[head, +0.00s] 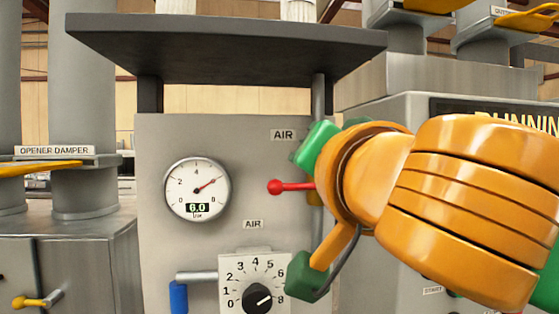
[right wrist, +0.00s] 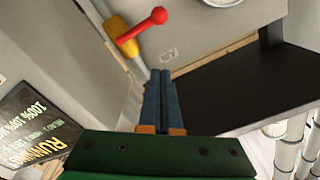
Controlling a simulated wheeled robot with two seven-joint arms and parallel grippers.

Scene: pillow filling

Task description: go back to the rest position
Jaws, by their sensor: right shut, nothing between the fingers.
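My right arm reaches in from the right in the head view, in front of the air panel (head: 160,133). Its orange wrist and green gripper parts show, but the fingers are hidden there. In the right wrist view my right gripper (right wrist: 161,75) has its two blue fingers together, with nothing between them. A red-knobbed lever (head: 290,186) on an upright pipe is beside the wrist in the head view. The lever also shows in the right wrist view (right wrist: 142,25), above and left of the fingertips and apart from them. My left gripper is not in view.
A dark shelf (head: 230,45) juts out over the panel; it also shows right of the fingers in the right wrist view (right wrist: 250,85). The panel has a round gauge (head: 187,180) reading 6.0, a dial (head: 257,298) and a blue handle (head: 178,297). A "RUNNING" display (head: 500,113) is behind the arm.

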